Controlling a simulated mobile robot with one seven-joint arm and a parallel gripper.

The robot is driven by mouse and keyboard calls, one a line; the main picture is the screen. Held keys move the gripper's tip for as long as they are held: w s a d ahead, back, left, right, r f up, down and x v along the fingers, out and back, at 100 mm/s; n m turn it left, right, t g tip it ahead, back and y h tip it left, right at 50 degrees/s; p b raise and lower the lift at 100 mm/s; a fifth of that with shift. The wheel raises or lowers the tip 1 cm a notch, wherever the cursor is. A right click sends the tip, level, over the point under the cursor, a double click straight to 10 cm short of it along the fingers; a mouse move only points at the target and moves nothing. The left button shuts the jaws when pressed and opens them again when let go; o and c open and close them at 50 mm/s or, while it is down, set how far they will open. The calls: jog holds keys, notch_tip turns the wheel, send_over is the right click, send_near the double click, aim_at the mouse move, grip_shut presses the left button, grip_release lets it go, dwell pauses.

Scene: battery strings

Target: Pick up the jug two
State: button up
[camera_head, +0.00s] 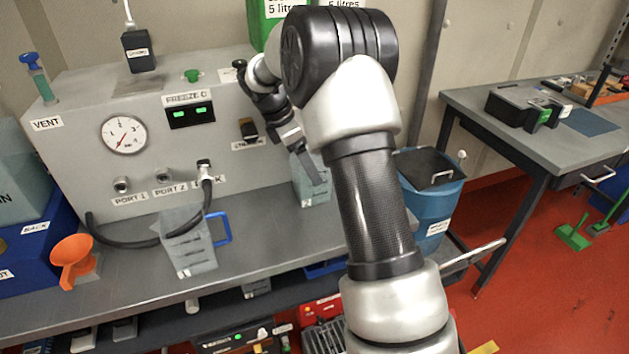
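Two grey translucent measuring jugs stand on the grey bench. One jug (188,246), with a blue handle on its right side, is upright near the front edge. The other jug (311,191) stands further right and back, partly hidden by my arm; its handle is not visible. No number can be read on either, so I cannot tell which is jug two. My gripper (310,172) points down at the upper part of the right jug. One finger overlaps the jug in the picture; I cannot tell whether it touches, or where the other finger is.
A grey panel with a gauge (123,135) stands behind the jugs. A black hose (128,240) curves behind the left jug. An orange funnel (72,258) is at the left. A blue bin (432,205) stands right of the bench. Bench space between the jugs is clear.

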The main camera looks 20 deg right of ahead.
jog(key=shift+b+x, duration=0.35)
jog(key=shift+x, duration=2.7)
jog(key=shift+a+r, duration=0.1)
jog(key=shift+a, duration=0.05)
jog(key=c, duration=1.2)
